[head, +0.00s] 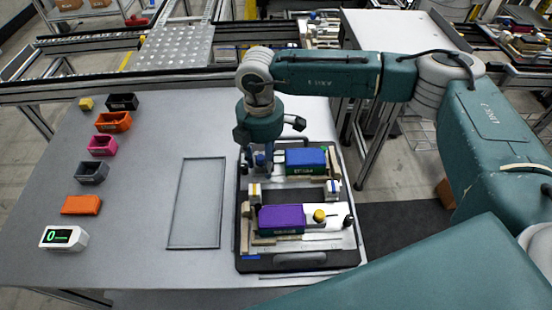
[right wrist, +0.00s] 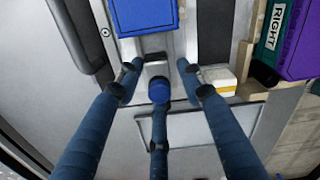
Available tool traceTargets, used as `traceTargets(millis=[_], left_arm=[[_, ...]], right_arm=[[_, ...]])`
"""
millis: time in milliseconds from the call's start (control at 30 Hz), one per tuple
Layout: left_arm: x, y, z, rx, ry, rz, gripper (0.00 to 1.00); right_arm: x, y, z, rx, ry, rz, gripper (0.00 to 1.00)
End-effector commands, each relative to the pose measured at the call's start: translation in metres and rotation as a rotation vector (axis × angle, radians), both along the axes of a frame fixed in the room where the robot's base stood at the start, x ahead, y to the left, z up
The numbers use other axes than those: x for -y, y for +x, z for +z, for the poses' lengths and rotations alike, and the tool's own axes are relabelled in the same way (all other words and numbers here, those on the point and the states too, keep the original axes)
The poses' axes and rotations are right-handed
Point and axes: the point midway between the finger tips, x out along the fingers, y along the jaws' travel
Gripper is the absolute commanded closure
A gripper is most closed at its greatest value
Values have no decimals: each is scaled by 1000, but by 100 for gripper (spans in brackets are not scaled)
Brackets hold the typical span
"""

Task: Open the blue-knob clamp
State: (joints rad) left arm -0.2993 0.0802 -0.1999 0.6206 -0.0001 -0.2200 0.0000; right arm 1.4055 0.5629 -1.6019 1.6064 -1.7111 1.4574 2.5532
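The blue knob (right wrist: 159,89) is a round blue cap in the right wrist view. It belongs to a clamp with a dark and silver body (right wrist: 155,62) beside the blue block (right wrist: 144,14). My right gripper (right wrist: 159,74) has three slim blue fingers spread around the knob. The two side fingertips are apart from it; the middle finger's tip is close below it, and contact cannot be told. In the head view my right gripper (head: 259,160) points down at the pallet's upper left, left of the blue block (head: 306,161), and largely hides the clamp. My left gripper is not in view.
The black pallet (head: 243,262) also holds a purple block (head: 281,219) with a yellow knob (head: 319,215) at its right. An empty outlined rectangle (head: 170,205) lies left of it. Several coloured bins and a display (head: 64,238) stand at the table's left.

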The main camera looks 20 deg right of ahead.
Motion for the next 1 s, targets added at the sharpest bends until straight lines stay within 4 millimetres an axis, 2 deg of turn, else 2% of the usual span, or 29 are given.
traceTargets(millis=[533, 1000], left_arm=[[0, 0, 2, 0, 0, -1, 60], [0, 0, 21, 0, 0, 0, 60]], right_arm=[[2, 2, 4, 4, -4, -2, 64], [2, 2, 40, 5, -3, -1, 64]])
